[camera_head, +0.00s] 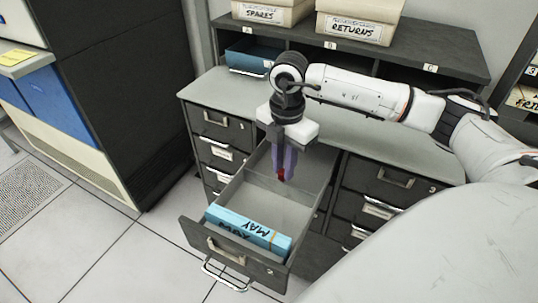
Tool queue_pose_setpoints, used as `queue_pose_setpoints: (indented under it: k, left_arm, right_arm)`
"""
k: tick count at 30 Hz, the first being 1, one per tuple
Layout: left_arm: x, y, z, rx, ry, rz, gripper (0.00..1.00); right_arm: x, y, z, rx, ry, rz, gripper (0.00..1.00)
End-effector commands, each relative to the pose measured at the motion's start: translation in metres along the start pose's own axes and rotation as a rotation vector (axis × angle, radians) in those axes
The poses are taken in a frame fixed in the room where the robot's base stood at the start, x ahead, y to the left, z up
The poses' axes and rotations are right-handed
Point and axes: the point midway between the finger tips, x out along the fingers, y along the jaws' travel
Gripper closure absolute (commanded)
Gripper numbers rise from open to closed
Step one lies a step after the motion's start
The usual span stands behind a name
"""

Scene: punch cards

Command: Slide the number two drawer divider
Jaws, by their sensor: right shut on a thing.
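A dark grey drawer (188,229) is pulled out of the cabinet toward me, with a small mark on its front that I cannot read clearly. Inside it, a pale grey divider (262,205) stands behind the blue cards. My right gripper (283,172) reaches down into the drawer from above, its purple fingers shut on a small red piece, apparently the divider's tab (281,176). The fingers partly hide the join between tab and divider. My left gripper is not in view.
Blue cards (245,232) marked MAY sit at the drawer's front. Shut drawers (385,180) flank it. On the shelf above stand the boxes SPARES (260,14) and RETURNS (352,28), with a blue tray (247,57) below. A dark machine (120,90) stands left.

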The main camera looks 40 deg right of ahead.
Motion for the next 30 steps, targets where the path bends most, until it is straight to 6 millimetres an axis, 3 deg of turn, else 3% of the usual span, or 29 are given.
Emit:
queue_pose_setpoints:
  k: [5, 6, 9, 20, 30]
  left_arm:
    - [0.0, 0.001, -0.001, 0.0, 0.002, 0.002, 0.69]
    - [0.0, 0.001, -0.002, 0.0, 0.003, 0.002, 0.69]
    - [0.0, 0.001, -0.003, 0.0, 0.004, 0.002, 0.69]
    - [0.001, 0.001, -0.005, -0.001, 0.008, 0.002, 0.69]
    - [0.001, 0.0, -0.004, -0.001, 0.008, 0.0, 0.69]
  right_arm:
    - [0.0, 0.0, 0.001, 0.002, -0.004, -0.003, 1.0]
    - [0.0, 0.0, 0.0, 0.001, -0.004, -0.003, 0.79]
    - [0.0, 0.001, -0.001, -0.001, -0.004, -0.004, 0.63]
    - [-0.005, 0.002, -0.001, -0.003, -0.002, -0.001, 0.63]
    - [-0.066, 0.003, -0.001, -0.003, -0.002, 0.003, 0.63]
